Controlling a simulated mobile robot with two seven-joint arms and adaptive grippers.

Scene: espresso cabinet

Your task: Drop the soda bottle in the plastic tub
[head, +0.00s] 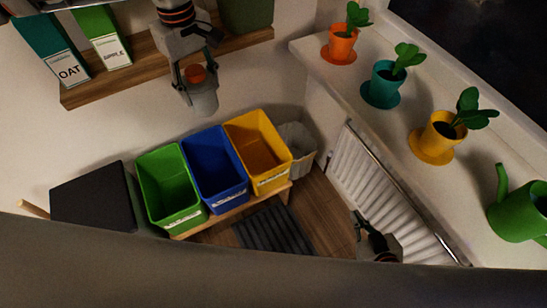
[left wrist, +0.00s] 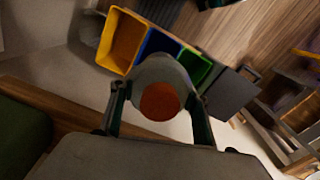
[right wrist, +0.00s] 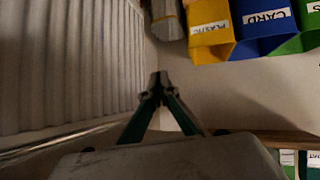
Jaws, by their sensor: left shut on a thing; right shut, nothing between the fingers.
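The soda bottle (head: 204,100) is a greyish bottle with an orange-red cap (head: 195,74). My left gripper (head: 196,82) is shut on it near the cap, high in front of the wall shelf. In the left wrist view the bottle (left wrist: 158,72) sits between the fingers, cap towards the camera. The plastic tub (head: 271,180) is the yellow one at the right of the row of tubs, lower and to the right of the bottle. Its PLASTIC label shows in the right wrist view (right wrist: 209,28). My right gripper (right wrist: 160,80) is shut and empty, low beside the radiator.
A blue tub (head: 231,198) and a green tub (head: 183,220) stand left of the yellow one on a wooden bench. A greyish bin (head: 304,160) stands right of it. A wooden shelf (head: 150,62) holds cartons. Potted plants line the sill above the radiator (head: 380,190).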

